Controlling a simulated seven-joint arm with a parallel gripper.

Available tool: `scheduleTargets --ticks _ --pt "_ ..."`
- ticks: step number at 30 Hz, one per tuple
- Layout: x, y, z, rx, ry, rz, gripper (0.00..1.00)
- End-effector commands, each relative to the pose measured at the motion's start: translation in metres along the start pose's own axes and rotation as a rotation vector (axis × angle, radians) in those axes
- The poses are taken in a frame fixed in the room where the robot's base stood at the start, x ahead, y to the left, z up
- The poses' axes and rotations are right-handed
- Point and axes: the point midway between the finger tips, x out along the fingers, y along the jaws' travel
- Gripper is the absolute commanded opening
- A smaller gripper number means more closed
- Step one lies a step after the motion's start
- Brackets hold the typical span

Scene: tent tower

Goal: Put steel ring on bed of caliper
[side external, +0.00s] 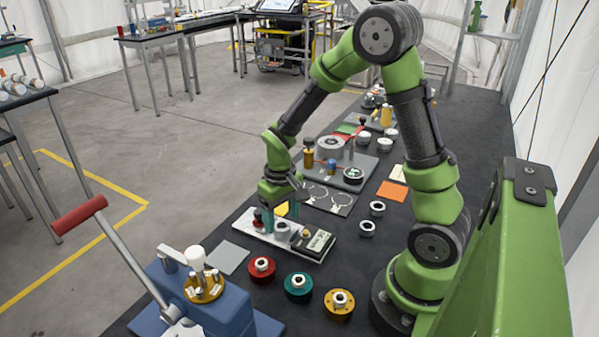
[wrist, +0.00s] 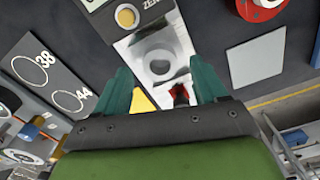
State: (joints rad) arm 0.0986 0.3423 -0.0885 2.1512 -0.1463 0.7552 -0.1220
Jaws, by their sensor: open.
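The caliper (side external: 318,243) is a pale flat instrument with a dark display end; in the wrist view its bed (wrist: 181,34) runs up the middle. A grey steel ring (side external: 283,229) sits on the bed, and it also shows in the wrist view (wrist: 159,62), lying flat with its hole facing up. My gripper (side external: 285,214) is low over the caliper, with its green fingers open. In the wrist view my gripper (wrist: 164,74) has a finger to each side of the ring, with visible gaps. Finger contact with the bed is unclear.
Red (side external: 262,268), teal (side external: 298,286) and yellow (side external: 340,302) round fixtures stand in front. A blue press (side external: 205,300) with a red-handled lever is at front left. Two loose pale rings (side external: 377,208) (side external: 367,228) lie at right. A grey square plate (side external: 227,257) lies left.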

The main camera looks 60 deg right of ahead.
Motion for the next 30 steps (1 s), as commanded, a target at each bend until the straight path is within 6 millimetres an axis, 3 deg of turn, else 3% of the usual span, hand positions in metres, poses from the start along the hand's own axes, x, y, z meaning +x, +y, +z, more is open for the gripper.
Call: scheduleTargets --ticks 9,20,23,30 --pt "-0.070 0.000 -0.001 -0.002 0.007 -0.001 0.71" --pt "-0.112 -0.005 0.006 0.001 0.034 -0.019 0.71" --pt "-0.132 -0.015 0.019 0.009 0.108 -0.063 0.71" --pt "-0.184 -0.045 0.075 0.033 0.355 -0.227 0.71"
